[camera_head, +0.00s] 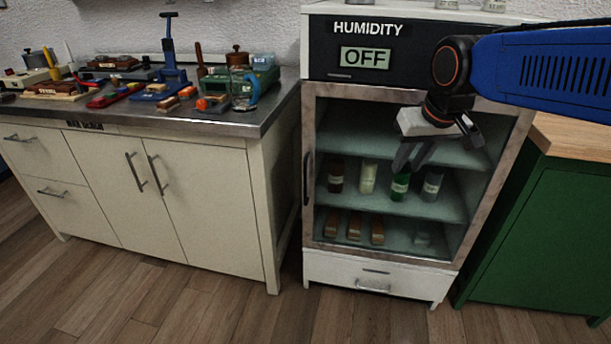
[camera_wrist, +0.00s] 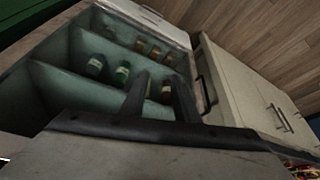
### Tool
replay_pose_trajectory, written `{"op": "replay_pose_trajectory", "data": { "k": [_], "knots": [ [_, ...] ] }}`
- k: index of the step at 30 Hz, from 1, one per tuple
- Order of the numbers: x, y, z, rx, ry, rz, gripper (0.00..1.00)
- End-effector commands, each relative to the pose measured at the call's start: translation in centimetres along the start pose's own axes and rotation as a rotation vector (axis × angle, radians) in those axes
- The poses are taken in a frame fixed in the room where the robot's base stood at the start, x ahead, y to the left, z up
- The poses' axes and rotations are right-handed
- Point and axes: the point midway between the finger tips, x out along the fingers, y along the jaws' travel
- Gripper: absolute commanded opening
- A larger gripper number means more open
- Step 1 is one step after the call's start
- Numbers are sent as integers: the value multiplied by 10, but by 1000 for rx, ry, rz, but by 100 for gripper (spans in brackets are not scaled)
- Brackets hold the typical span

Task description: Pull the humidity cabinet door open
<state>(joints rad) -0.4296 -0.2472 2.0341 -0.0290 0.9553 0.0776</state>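The humidity cabinet door (camera_head: 309,125) is a brown-framed glass door under a black panel reading HUMIDITY and OFF. It looks closed. Its dark vertical handle (camera_head: 307,178) is on the left side of the frame. My gripper (camera_head: 415,160) hangs in front of the upper right part of the glass, well to the right of the handle and apart from it. In the wrist view my gripper (camera_wrist: 163,78) shows two dark fingers spread with nothing between them. The glass and the shelves behind it are beyond the fingers. The lower part of that view is blocked by the gripper's body.
Bottles (camera_head: 400,184) and brown blocks (camera_head: 355,226) stand on shelves behind the glass. A drawer (camera_head: 372,280) is below the door. A cream workbench (camera_head: 205,190) with tools stands left, a green cabinet (camera_head: 550,235) right. The wooden floor in front is clear.

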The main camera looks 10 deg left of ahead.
Motion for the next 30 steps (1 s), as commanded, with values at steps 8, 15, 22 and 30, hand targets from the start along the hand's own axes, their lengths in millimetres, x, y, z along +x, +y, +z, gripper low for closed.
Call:
{"op": "replay_pose_trajectory", "data": {
  "k": [8,15,22,30],
  "knots": [
    [33,-88,-82,-112,-7,-48,28],
    [58,-159,-126,-185,-8,-79,28],
    [68,-184,-137,-207,-8,-89,28],
    [99,-187,-136,-207,-11,-88,28]
  ]
}}
